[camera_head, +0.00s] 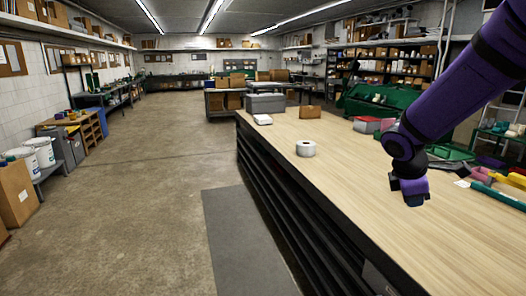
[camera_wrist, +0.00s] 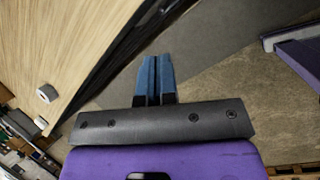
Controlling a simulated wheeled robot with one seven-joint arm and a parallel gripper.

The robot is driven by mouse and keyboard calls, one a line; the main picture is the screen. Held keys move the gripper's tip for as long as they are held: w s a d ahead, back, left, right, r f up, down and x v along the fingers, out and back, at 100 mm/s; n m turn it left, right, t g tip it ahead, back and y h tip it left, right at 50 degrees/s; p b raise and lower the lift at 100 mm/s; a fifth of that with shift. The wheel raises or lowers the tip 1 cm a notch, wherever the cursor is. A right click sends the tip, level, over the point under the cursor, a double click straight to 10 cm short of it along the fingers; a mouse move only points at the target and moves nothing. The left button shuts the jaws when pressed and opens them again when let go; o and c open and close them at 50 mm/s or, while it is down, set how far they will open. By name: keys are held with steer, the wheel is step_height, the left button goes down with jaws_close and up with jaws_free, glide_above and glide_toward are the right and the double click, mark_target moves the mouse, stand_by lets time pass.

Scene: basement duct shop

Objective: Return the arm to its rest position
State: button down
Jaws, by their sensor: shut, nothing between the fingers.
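My purple arm (camera_head: 455,95) reaches in from the upper right in the head view. Its wrist end (camera_head: 411,187) is above the wooden bench top (camera_head: 350,185). In the head view the fingers cannot be clearly made out. In the wrist view my gripper (camera_wrist: 155,60) shows two blue fingers side by side, shut with nothing between them. The fingers point toward the floor beside the bench and touch nothing that I can see.
A white roll (camera_head: 306,148) stands on the bench; it also shows in the wrist view (camera_wrist: 47,93). Grey boxes (camera_head: 266,103) and a small cardboard box (camera_head: 310,112) stand farther back. Colored items (camera_head: 482,175) lie at the right. The floor aisle (camera_head: 140,180) is clear.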

steer(key=s+a+r+m+t+y, duration=0.1)
steer(key=s+r+m, duration=0.5)
steer(key=s, duration=0.6)
steer(key=s+a+r+m+t+y, duration=0.2)
steer(key=s+a+r+m+y, duration=0.2)
steer(key=s, duration=0.8)
step_height(320, 180, up, 2)
steer(key=m, duration=0.4)
steer(key=shift+a+r, duration=0.15)
steer(key=shift+a, duration=0.25)
